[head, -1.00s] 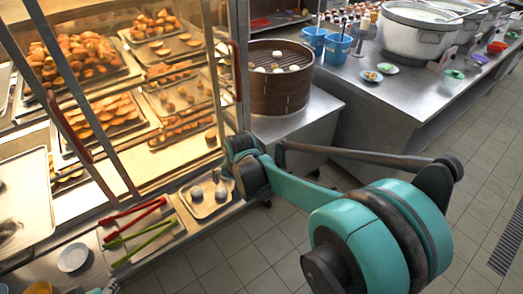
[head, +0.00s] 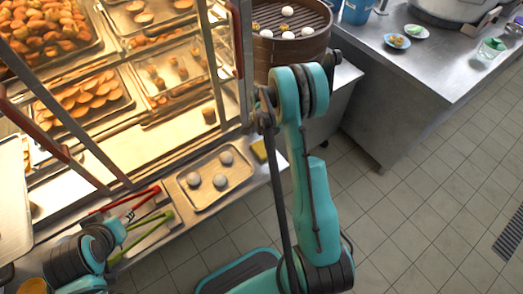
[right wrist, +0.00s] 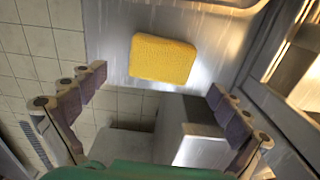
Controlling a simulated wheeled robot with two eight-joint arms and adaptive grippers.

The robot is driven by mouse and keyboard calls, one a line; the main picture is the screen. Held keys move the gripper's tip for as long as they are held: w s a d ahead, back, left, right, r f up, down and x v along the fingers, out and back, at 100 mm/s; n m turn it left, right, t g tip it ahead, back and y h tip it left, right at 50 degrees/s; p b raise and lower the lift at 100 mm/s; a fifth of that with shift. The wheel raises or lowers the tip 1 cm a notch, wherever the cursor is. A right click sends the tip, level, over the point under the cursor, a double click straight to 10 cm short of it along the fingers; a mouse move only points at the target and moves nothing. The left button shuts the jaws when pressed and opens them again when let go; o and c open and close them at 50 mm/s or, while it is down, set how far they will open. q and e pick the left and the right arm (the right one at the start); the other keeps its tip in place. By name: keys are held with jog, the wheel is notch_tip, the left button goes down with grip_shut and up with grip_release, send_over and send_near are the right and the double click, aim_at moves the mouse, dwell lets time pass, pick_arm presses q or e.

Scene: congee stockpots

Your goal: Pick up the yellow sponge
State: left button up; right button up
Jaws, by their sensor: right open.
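The yellow sponge (head: 259,151) lies on the metal counter beside the right end of a small tray in the head view. In the right wrist view the sponge (right wrist: 163,59) lies flat, upper middle, ahead of and between the spread fingers. My right gripper (right wrist: 157,84) is open and empty, apart from the sponge. In the head view the right gripper (head: 263,112) is over the counter edge near the sponge, partly hidden by its own arm. My left gripper (head: 128,220) is low on the left by the tongs; its fingers are too unclear to read.
A tray (head: 190,203) with several pale round buns sits left of the sponge. Red tongs (head: 140,198) and green tongs (head: 140,237) lie farther left. The glass-fronted bread case (head: 215,70) and bamboo steamer (head: 290,48) stand close behind. Tiled floor (head: 420,190) is free at right.

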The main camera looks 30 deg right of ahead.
aim_at(261, 149)
notch_tip(261, 149, down, 5)
jog(key=shift+w+r+b, duration=0.15)
jog(key=shift+b, duration=0.95)
jog(key=shift+r, duration=0.1)
jog(key=c, duration=1.1)
jog(key=shift+r, duration=0.1)
notch_tip(261, 149, up, 4)
jog(key=p, duration=0.2)
jog(key=shift+r+p, duration=0.25)
jog(key=shift+p, duration=0.1)
jog(key=s+d+r+p, duration=0.3)
jog(key=s+d+r, duration=0.2)
jog(key=s, duration=0.5)
jog(key=shift+s+d+r, duration=0.15)
jog(key=shift+s+r, duration=0.1)
jog(key=shift+r, duration=0.4)
